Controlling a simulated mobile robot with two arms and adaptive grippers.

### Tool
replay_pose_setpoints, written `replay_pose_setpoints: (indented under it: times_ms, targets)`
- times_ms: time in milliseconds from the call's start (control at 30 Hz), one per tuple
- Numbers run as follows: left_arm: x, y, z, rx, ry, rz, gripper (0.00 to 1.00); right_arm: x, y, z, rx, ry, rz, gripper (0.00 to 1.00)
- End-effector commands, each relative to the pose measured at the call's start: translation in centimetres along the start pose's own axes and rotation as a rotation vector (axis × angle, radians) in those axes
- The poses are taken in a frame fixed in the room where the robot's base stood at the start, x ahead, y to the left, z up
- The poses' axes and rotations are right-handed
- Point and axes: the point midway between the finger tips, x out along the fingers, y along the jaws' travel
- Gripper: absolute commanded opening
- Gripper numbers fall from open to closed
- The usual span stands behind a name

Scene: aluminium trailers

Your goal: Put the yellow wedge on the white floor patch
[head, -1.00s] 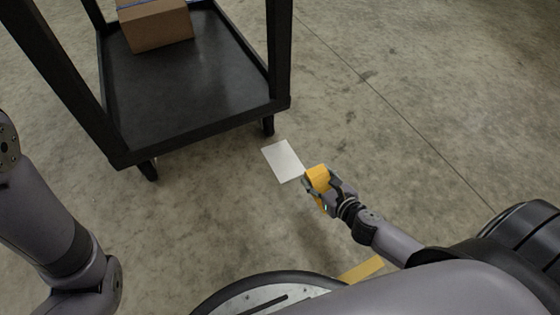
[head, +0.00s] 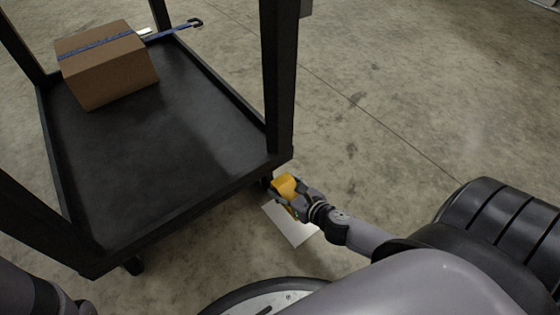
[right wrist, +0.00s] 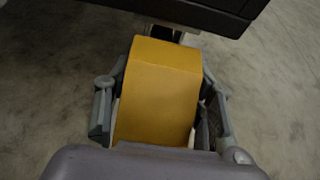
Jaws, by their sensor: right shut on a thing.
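The yellow wedge (head: 284,186) is held in my right gripper (head: 290,194), which is shut on it. In the right wrist view the wedge (right wrist: 157,95) fills the space between the two fingers. The white floor patch (head: 291,226) lies flat on the concrete by the cart's near right corner. In the head view the wedge and gripper overlap the patch's upper part and hide some of it. How high the wedge is above the floor I cannot tell. My left gripper is out of view; only part of my left arm shows at the lower left.
A black cart (head: 180,190) stands on the left, its corner and caster close to the wedge. A cardboard box (head: 108,68) with a blue strap (head: 172,31) sits on its shelf. The cart's edge (right wrist: 190,12) also shows in the right wrist view. Concrete floor to the right is clear.

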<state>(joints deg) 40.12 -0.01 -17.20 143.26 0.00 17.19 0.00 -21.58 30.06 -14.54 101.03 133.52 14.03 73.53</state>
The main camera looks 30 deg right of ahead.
Motion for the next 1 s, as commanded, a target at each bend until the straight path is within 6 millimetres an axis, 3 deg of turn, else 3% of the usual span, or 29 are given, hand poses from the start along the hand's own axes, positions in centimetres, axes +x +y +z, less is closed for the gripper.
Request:
replay_pose_setpoints:
  times_ms: [333,567,800,1000]
  targets:
    - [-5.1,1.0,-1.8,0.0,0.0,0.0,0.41,2.2,0.0,-5.3,0.002,0.0,0.0,0.13]
    - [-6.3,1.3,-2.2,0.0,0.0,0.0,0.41,2.7,0.0,-6.5,0.001,0.0,0.0,0.13]
    - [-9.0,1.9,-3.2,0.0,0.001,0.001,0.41,3.9,0.0,-9.2,0.0,-0.001,0.0,0.13]
    - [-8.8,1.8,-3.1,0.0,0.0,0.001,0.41,3.8,0.0,-9.0,0.0,-0.001,0.0,0.13]
